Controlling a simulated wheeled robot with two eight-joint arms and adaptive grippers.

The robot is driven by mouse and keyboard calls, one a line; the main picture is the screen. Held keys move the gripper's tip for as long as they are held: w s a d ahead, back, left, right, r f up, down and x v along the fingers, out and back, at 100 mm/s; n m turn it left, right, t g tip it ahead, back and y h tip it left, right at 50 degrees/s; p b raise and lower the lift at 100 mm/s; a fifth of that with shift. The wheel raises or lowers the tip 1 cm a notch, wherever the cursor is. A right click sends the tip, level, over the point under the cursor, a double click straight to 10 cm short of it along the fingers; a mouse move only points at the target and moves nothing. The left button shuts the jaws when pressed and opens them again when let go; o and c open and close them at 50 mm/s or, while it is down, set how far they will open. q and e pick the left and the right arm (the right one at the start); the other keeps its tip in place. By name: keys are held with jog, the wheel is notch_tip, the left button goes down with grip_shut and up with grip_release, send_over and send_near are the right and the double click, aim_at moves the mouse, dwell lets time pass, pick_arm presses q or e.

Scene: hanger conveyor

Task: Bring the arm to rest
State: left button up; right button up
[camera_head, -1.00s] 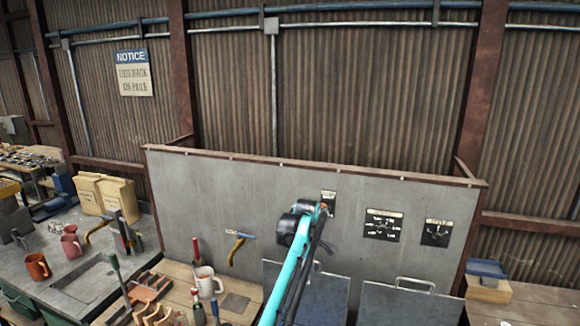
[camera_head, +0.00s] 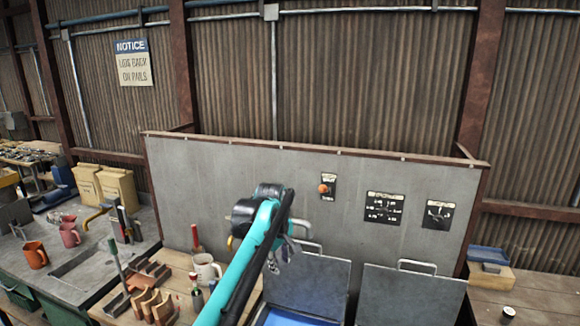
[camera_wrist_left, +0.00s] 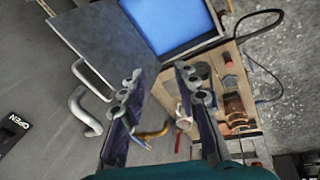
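My left arm is teal and black and rises from the bottom middle of the head view, bent at a dark joint. Its left gripper (camera_head: 281,257) shows partly past the forearm, in front of the grey panel. In the left wrist view the two fingers of the left gripper (camera_wrist_left: 158,78) are apart with nothing between their tips. My right arm and gripper are in neither view.
A mug (camera_head: 205,268) and tools are on the left bench.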

pick_arm(q)
jog(key=s+a+f+m+t+b, duration=0.1)
jog(key=s+a+f+m+b, duration=0.2)
jog(key=s+a+b, duration=0.55)
jog(key=s+a+f+m+t+b, duration=0.1)
jog(key=s+a+f+m+b, duration=0.2)
jog(key=s+f, duration=0.8)
jog(key=s+a+f+m+t+b, duration=0.2)
jog(key=s+a+f+m+b, duration=0.1)
jog(key=s+f, duration=0.9)
jog(key=s+m, duration=0.1)
jog(key=s, duration=0.2)
jog(key=shift+s+a+y+b, duration=0.2)
jog(key=shift+a+y+b, duration=0.1)
jog(key=shift+y+b, duration=0.1)
